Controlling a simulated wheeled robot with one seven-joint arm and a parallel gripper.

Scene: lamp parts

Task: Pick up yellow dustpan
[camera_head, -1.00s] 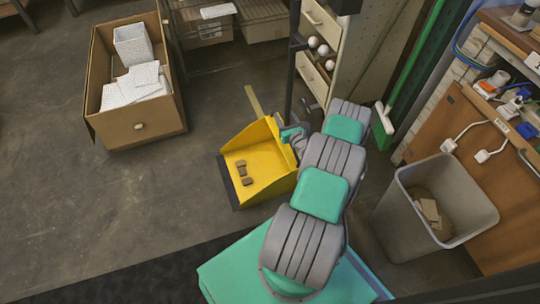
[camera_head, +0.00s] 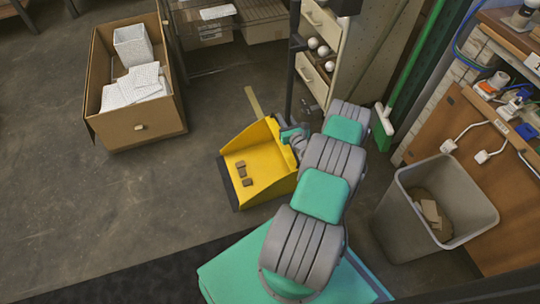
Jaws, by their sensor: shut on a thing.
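The yellow dustpan (camera_head: 262,158) is on or just above the grey floor, left of my arm; I cannot tell whether it touches the floor. The fingertips are mostly hidden by the arm and the dustpan wall.
A grey bin (camera_head: 412,222) with brown scraps stands at right. A green broom (camera_head: 385,122) leans near the drawer cabinet (camera_head: 322,30). The floor left of the dustpan is clear.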

